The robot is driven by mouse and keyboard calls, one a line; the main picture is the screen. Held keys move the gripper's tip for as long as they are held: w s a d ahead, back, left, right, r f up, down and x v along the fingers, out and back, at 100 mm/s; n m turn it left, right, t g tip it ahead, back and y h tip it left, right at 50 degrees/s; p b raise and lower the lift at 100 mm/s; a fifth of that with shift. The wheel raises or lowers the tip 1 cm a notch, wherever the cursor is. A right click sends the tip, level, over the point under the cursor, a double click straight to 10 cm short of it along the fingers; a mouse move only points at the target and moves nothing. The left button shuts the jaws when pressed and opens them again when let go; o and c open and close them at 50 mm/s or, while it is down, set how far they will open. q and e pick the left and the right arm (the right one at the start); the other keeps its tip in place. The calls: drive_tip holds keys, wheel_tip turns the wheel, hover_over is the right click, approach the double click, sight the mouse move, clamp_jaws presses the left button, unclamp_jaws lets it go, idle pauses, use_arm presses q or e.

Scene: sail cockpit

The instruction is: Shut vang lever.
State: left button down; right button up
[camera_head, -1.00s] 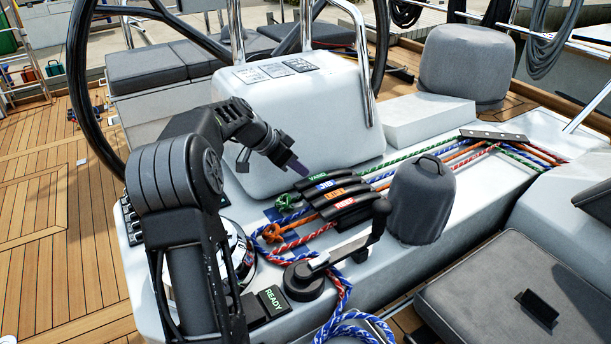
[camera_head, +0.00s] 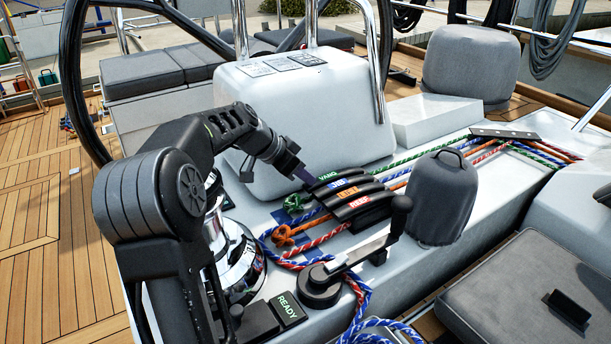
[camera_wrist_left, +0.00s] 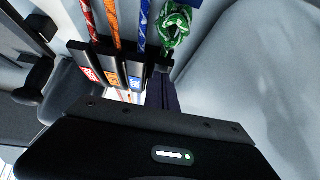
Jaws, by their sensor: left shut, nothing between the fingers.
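The bank of black rope-clutch levers stands on the white cockpit top. The vang lever (camera_head: 327,176), with a green label, is the farthest one in the head view. The jib lever (camera_head: 340,184), another with an orange label and the reef lever (camera_head: 361,201) lie beside it. My left gripper (camera_head: 309,179) is shut and empty, its tips close to the near end of the vang lever. In the left wrist view the dark fingers (camera_wrist_left: 161,92) reach toward the vang end of the bank; contact cannot be told. My right gripper is out of view.
A winch handle (camera_head: 362,250) stands in front of the clutches. A grey covered winch (camera_head: 441,200) is to their right, and a white console (camera_head: 300,115) rises behind. A knotted green rope (camera_head: 296,202) and other coloured ropes lie in front of the clutches.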

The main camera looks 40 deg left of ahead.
use_arm(q)
drive_tip(key=shift+s+f, duration=0.5)
drive_tip(key=shift+f, duration=0.3)
drive_tip(key=w+r+v, duration=0.1)
drive_tip(key=v, duration=0.7)
drive_tip(key=shift+r+p, duration=0.2)
drive_tip(key=shift+p, duration=0.1)
drive_tip(key=shift+r, duration=0.1)
